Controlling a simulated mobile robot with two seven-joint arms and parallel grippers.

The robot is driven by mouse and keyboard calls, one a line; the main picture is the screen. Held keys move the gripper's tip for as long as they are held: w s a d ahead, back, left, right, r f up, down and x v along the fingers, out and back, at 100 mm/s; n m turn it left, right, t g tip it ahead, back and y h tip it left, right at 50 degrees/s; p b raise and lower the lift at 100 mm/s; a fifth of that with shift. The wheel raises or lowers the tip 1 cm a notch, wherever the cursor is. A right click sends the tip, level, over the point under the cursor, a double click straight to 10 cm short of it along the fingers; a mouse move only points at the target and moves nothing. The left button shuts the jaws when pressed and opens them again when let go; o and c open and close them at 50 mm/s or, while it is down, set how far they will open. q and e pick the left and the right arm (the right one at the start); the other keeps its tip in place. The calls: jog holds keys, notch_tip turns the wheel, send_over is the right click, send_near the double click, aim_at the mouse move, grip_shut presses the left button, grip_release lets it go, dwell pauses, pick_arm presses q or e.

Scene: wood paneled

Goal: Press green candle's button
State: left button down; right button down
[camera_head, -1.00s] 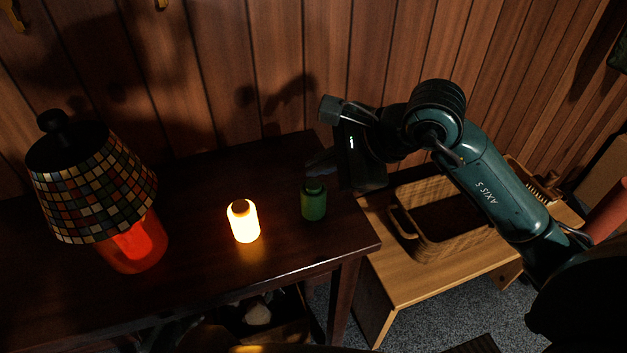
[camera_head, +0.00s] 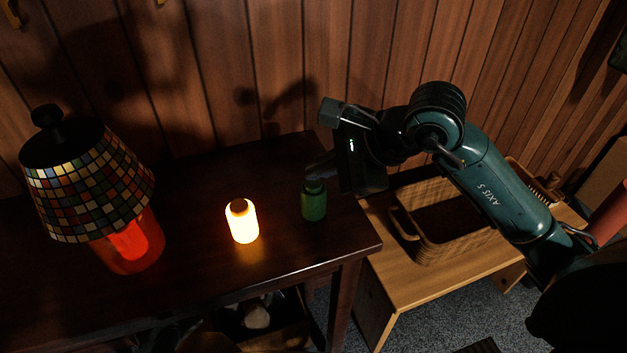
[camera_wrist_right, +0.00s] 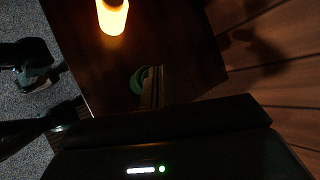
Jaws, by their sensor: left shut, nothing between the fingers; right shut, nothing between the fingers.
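The green candle (camera_head: 314,204) stands upright and unlit near the right end of the dark table (camera_head: 200,285). Its dark top shows just under my right gripper (camera_head: 318,172). The right gripper is shut and empty, its fingertips at or just above the candle's top; I cannot tell whether they touch. In the right wrist view the candle (camera_wrist_right: 139,82) shows as a green curve partly hidden behind the shut fingers (camera_wrist_right: 152,88). My left gripper is not in view.
A lit candle (camera_head: 243,224) stands left of the green one. A mosaic-shaded lamp (camera_head: 95,185) with a red base stands at the table's left. A wicker basket (camera_head: 450,247) sits on a lower wooden bench (camera_head: 385,290) to the right. The paneled wall (camera_head: 270,60) is behind.

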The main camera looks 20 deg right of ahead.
aim_at(320, 184)
jog(key=shift+f+b, duration=0.55)
jog(key=shift+b, duration=0.1)
dwell(0.4)
jog(key=shift+r, duration=0.15)
jog(key=shift+r+p, duration=0.6)
jog(key=shift+r, duration=0.25)
notch_tip(320, 184, up, 6)
jog(key=p, duration=0.4)
dwell(0.3)
